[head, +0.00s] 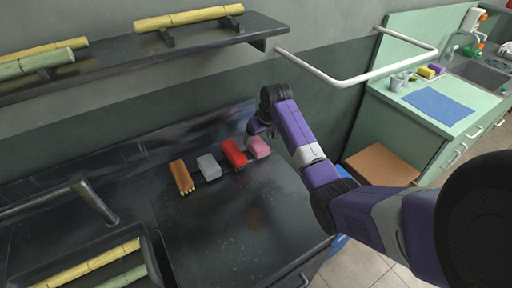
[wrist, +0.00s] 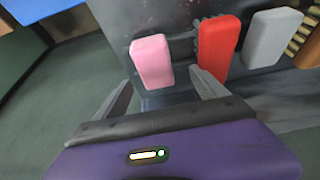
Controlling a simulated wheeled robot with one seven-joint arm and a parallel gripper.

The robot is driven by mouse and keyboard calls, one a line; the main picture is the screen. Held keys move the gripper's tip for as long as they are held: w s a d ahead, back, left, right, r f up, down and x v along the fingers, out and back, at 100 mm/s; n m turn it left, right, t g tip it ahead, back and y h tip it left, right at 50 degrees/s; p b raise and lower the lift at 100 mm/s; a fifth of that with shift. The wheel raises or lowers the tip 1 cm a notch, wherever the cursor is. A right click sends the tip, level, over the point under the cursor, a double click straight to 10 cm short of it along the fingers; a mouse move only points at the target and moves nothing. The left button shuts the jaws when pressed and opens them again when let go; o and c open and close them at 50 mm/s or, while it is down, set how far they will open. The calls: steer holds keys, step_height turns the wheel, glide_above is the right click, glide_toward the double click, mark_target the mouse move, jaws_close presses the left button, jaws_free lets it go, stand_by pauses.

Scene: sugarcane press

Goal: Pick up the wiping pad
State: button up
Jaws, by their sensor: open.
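Several small blocks stand in a row on the dark counter: a pink block (head: 259,148), a red block (head: 233,153), a grey block (head: 209,167) and a brown brush with pale bristles (head: 181,177). I cannot tell for sure which one is the wiping pad. My gripper (head: 262,130) is by the pink block at the row's right end. In the wrist view my gripper (wrist: 161,80) is open and empty, with the pink block (wrist: 152,61) ahead between the finger lines. The red block (wrist: 218,46) is beyond the right fingertip, and the grey block (wrist: 270,38) is farther right.
The dark counter (head: 240,220) is clear in front of the row. A black tray with cane pieces (head: 85,262) is at lower left. A shelf (head: 120,58) holds more cane above. A white rail (head: 350,80) sticks out at right. A green sink cabinet (head: 400,130) stands beyond.

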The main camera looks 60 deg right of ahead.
mark_target(258, 143)
steer(key=x, duration=0.5)
steer(key=shift+s+d+f+p, duration=0.15)
steer(key=shift+s+d+p, duration=0.05)
steer(key=shift+d+p, duration=0.2)
steer(key=shift+w+d+f, duration=0.1)
steer(key=shift+w+f, duration=0.05)
steer(key=shift+f, duration=0.45)
steer(key=shift+f, duration=0.25)
steer(key=shift+c, duration=0.4)
steer(key=c, duration=1.4)
steer(key=shift+o, duration=0.2)
steer(key=shift+r, duration=0.15)
step_height(258, 143, up, 10)
steer(key=shift+r+b, duration=0.15)
steer(key=shift+b, duration=0.45)
